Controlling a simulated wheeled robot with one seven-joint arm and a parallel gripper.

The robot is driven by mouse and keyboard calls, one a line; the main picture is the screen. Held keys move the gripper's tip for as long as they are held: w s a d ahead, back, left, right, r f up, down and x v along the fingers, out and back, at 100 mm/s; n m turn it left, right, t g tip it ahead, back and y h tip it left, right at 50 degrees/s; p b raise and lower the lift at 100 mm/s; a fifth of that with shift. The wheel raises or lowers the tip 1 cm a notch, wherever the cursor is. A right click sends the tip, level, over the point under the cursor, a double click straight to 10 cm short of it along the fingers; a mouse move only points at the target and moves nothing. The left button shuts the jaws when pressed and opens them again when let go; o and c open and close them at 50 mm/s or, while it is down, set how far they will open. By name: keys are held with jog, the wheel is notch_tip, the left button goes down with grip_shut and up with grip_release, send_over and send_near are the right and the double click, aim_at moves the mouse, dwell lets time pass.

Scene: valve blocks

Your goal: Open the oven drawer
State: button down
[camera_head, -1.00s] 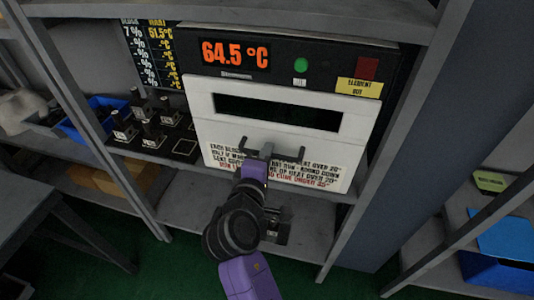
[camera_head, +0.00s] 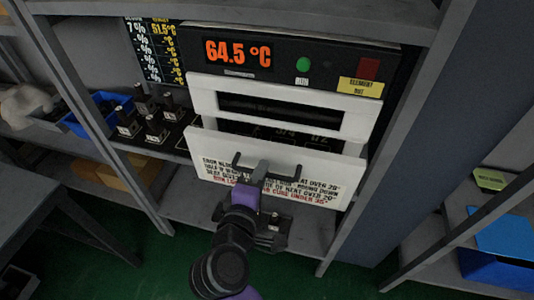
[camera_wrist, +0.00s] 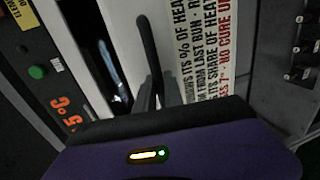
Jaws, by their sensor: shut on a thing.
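The oven (camera_head: 285,63) is a black and white box on the shelf, with an orange 64.5 °C readout. Its white drawer front (camera_head: 325,165) stands out from the body, with a dark gap above it showing part of the drawer's inside. My gripper (camera_head: 264,166) is shut on the dark drawer handle (camera_head: 289,177) near its middle. In the wrist view, the handle (camera_wrist: 148,45) runs up from between my fingers (camera_wrist: 160,93), beside the printed white front. My gripper hides part of the handle and lettering.
Several dark blocks (camera_head: 155,128) stand on the shelf left of the oven, by a blue bin (camera_head: 97,112). A shelf post (camera_head: 385,140) stands close on the right. Another blue bin (camera_head: 495,268) is at lower right. Floor in front is green.

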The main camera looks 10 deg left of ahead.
jog(key=f+p+v, duration=0.2)
jog(key=v, duration=1.1)
jog(key=shift+s+f, duration=0.35)
jog(key=shift+f, duration=0.05)
jog(key=c, duration=1.5)
grip_release()
jog(key=shift+o, duration=0.2)
jog(key=b+v, duration=0.1)
jog(key=v, duration=0.7)
jog(key=shift+w, duration=0.1)
